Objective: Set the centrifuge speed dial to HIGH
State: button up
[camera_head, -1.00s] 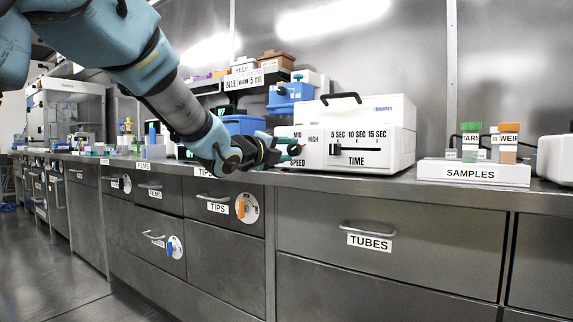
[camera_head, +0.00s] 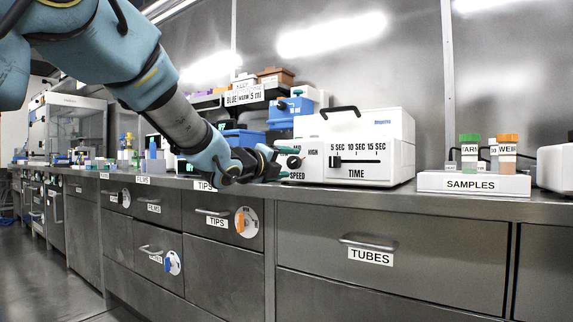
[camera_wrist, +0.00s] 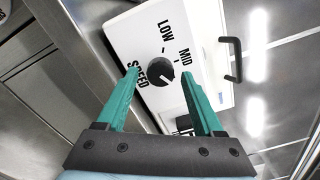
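The centrifuge (camera_head: 395,150) is a white box with a black handle, standing on the bench. Its black round speed dial (camera_wrist: 158,72) shows in the wrist view with LOW, MID and SPEED printed around it. A pale mark on the dial points to the lower right of that view, away from LOW and MID. The HIGH label (camera_head: 310,153) shows in the head view; the right finger seems to cover it in the wrist view. My gripper (camera_wrist: 161,73) is open, its teal fingers on either side of the dial. I cannot tell whether they touch it.
The TIME slider (camera_head: 335,160) is on the same panel, right of the dial. A SAMPLES rack (camera_head: 473,183) with capped tubes stands further right. Blue boxes (camera_head: 291,108) and a shelf are behind my gripper. Drawers, including TUBES (camera_head: 370,255), lie below the bench edge.

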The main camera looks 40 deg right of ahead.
jog(key=shift+s+a+r, duration=0.1)
jog(key=shift+a, duration=0.4)
jog(key=p+v, duration=0.1)
jog(key=v, duration=0.8)
jog(key=shift+s+a, duration=0.1)
jog(key=shift+a, duration=0.3)
